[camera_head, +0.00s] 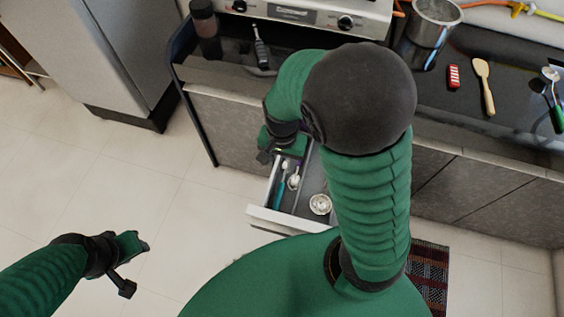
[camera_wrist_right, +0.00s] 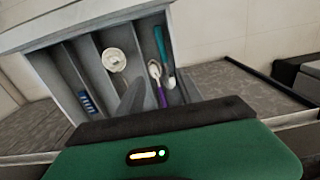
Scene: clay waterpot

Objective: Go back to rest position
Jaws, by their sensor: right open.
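My right gripper (camera_head: 280,152) is at the far end of the open drawer (camera_head: 290,219), by the counter front, partly hidden by my own arm. It is open, with nothing seen between its jaws. In the right wrist view a dark finger (camera_wrist_right: 133,98) shows in front of the drawer (camera_wrist_right: 92,28). My left gripper (camera_head: 136,264) hangs over the bare floor at lower left, clear of everything and holding nothing visible.
The drawer holds spoons (camera_head: 294,181), a teal-handled utensil (camera_head: 279,194) and a round metal strainer (camera_head: 320,204). The counter above bears a steel pot (camera_head: 432,22), a wooden spoon (camera_head: 484,85) and a red item (camera_head: 453,77). Floor at left is free.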

